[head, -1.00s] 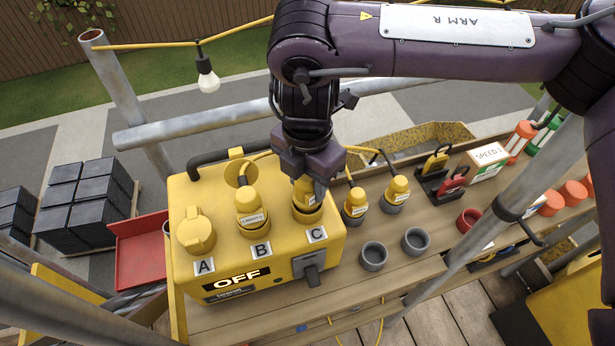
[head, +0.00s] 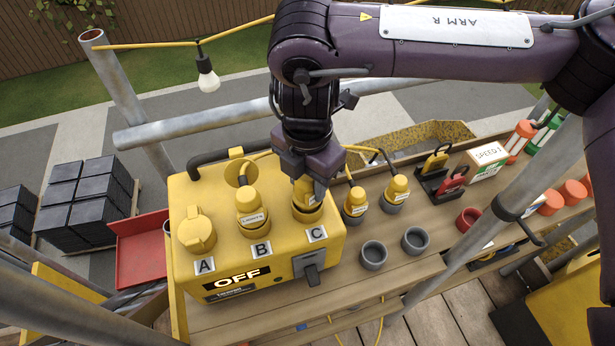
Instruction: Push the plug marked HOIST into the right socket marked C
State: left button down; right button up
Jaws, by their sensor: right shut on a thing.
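The yellow power box (head: 185,271) stands on the bench with sockets A, B and C in a row and an OFF display. My right gripper (head: 306,184) is shut on a yellow plug (head: 305,192) at the right socket C (head: 308,214). The plug is upright in the mouth of the socket; its label is mostly hidden by the fingers, and I cannot tell how deep it sits. A labelled yellow plug (head: 249,201) stands in socket B. Socket A (head: 196,236) has its yellow cap shut. My left gripper is not in view.
Two yellow plugs (head: 356,201) (head: 397,189) stand in grey holders right of the box. Two grey cups (head: 373,255) (head: 415,240) are empty. A lever (head: 312,273) is on the box front below C. A scaffold pole (head: 460,246) crosses the bench at right.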

jog(key=shift+f+b, duration=0.4)
jog(key=shift+f, duration=0.25)
dwell(0.5)
jog(key=o, duration=0.8)
jog(key=shift+r, duration=0.1)
notch_tip(320, 180, up, 11)
jog(key=p, duration=1)
